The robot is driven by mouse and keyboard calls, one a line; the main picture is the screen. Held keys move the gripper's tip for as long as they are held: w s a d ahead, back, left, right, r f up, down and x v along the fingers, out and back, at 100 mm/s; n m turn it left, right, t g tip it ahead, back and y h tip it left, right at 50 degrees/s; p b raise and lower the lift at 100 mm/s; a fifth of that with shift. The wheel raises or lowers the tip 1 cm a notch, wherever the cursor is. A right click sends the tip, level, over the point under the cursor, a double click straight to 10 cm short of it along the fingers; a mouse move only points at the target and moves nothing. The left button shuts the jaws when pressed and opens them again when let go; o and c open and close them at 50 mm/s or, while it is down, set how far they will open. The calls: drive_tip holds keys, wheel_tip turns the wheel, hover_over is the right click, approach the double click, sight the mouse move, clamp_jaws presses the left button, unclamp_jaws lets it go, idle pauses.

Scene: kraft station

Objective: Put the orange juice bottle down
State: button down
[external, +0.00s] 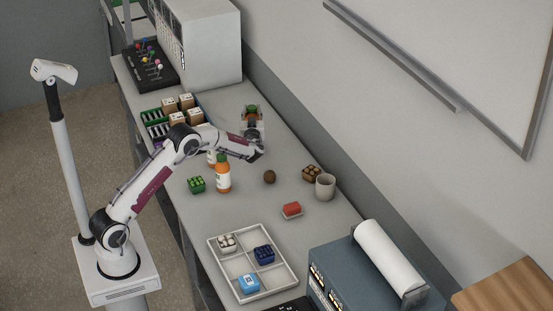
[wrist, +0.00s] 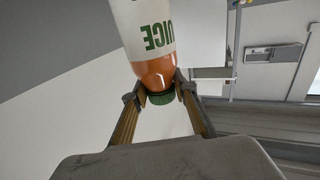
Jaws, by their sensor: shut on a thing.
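My gripper (external: 253,128) is over the table beyond the standing bottles in the external view. In the wrist view its two fingers (wrist: 159,92) are closed on either side of the orange juice bottle (wrist: 148,35), near its green cap. The cap is close to my palm and the body extends away, with a white label and green lettering.
Another orange bottle (external: 223,175) stands on the table, with a further one partly hidden behind it. The table's middle has bare patches.

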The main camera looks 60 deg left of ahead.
drive_tip(key=shift+f, duration=0.35)
drive_tip(key=c, duration=1.6)
unclamp_jaws()
drive_tip(key=shift+v, duration=6)
